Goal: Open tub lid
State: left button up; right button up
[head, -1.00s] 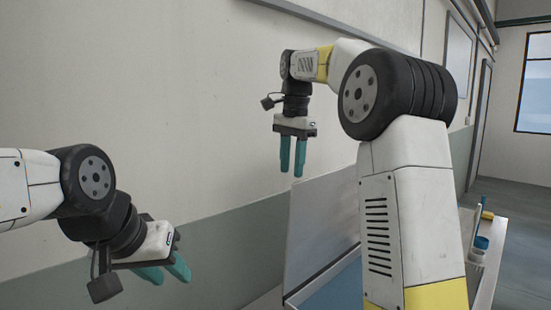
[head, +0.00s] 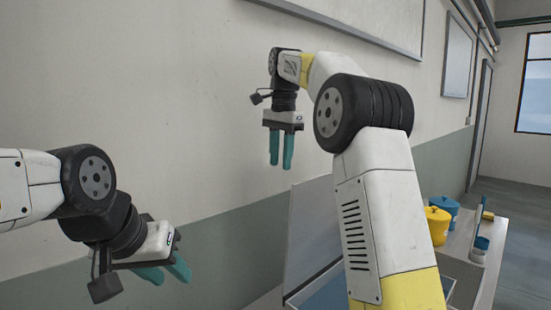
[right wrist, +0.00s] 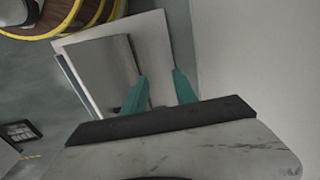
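A flat grey panel (head: 308,232), which looks like the tub lid, stands upright at the back edge of a tub with a blue inside (head: 322,292). My right arm hides much of the tub. My right gripper (head: 281,165) points down, open and empty, above and left of the panel. In the right wrist view its two teal fingers (right wrist: 160,92) are apart, with a pale-edged grey panel (right wrist: 105,70) beyond them. My left gripper (head: 168,275) is low at the left, its teal fingers apart and empty, away from the tub.
A yellow pot (head: 437,228) and a blue pot (head: 446,205) stand on the bench at the right, with a small blue-and-white cup (head: 480,246) near them. A wall runs close behind the panel. A brown barrel-like thing with yellow hoops (right wrist: 70,18) shows in the right wrist view.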

jog(key=shift+c, duration=0.4)
jog(key=shift+d, duration=0.2)
jog(key=c, duration=0.4)
jog(key=d+r+t, duration=0.1)
jog(key=d, duration=0.4)
jog(key=d+t, duration=0.1)
jog(key=d, duration=0.5)
jog(key=d+r+t+y, duration=0.1)
jog(key=d, duration=0.5)
jog(key=shift+d+r+n, duration=0.25)
jog(key=shift+r+n, duration=0.05)
jog(key=shift+n, duration=0.1)
grip_shut()
jog(key=s+d+r+t+h, duration=0.1)
jog(key=s+d+r+t, duration=0.15)
jog(key=d, duration=0.45)
jog(key=s+d+r+t+h, duration=0.1)
jog(key=s+d+t, duration=0.15)
jog(key=d, duration=0.45)
jog(key=w+a+f+g, duration=0.1)
jog(key=w+a+f, duration=0.1)
jog(key=w+f, duration=0.5)
jog(key=shift+w+f+n, duration=0.2)
jog(key=shift+w+n, duration=0.1)
jog(key=shift+w, duration=0.85)
